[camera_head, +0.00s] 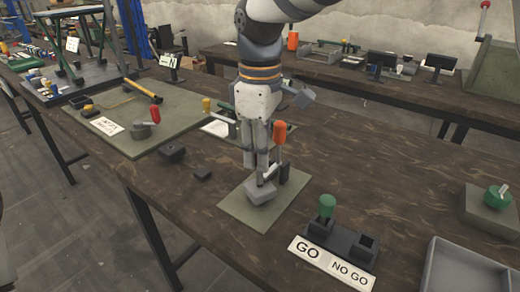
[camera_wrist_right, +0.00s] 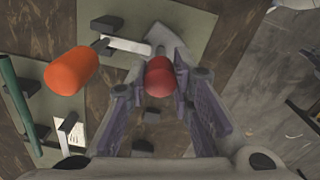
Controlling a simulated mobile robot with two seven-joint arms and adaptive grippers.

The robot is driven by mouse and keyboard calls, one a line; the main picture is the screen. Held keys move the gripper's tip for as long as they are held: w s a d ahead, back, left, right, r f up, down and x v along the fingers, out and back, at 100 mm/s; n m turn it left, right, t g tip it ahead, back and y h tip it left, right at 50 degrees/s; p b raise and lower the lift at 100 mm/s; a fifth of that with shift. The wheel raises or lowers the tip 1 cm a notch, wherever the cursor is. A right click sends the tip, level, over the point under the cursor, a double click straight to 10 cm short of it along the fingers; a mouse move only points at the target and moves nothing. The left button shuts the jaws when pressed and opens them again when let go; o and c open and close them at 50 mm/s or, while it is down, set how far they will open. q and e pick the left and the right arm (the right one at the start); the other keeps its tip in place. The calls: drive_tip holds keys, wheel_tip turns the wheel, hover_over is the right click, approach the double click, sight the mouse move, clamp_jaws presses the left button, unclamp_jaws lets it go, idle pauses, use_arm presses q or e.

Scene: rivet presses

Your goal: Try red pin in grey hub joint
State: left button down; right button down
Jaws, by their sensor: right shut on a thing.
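My right gripper (camera_head: 261,168) points down over the green-grey mat, just above the grey hub joint (camera_head: 260,193). In the right wrist view its fingers (camera_wrist_right: 160,88) are shut on the red pin (camera_wrist_right: 158,74), whose rounded red head shows between the tips. In the head view the fingers hide this pin. The hub joint lies mostly hidden under the pin in the wrist view, so I cannot tell whether the pin's end is in the hole. A pale metal bar (camera_wrist_right: 125,43) runs from a dark bracket to the hub. My left gripper is not in view.
An orange-handled piece (camera_head: 280,132) stands close behind the fingers; its top shows in the wrist view (camera_wrist_right: 70,70). A GO/NO GO gauge (camera_head: 340,243) with a green pin (camera_head: 327,205) stands front right. Another red piece (camera_head: 155,115) stands on the left mat. A grey tray (camera_head: 432,265) lies at right.

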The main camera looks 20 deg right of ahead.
drive_tip(key=shift+f, duration=1.4)
idle(1.0)
drive_tip(key=shift+r, duration=3.05)
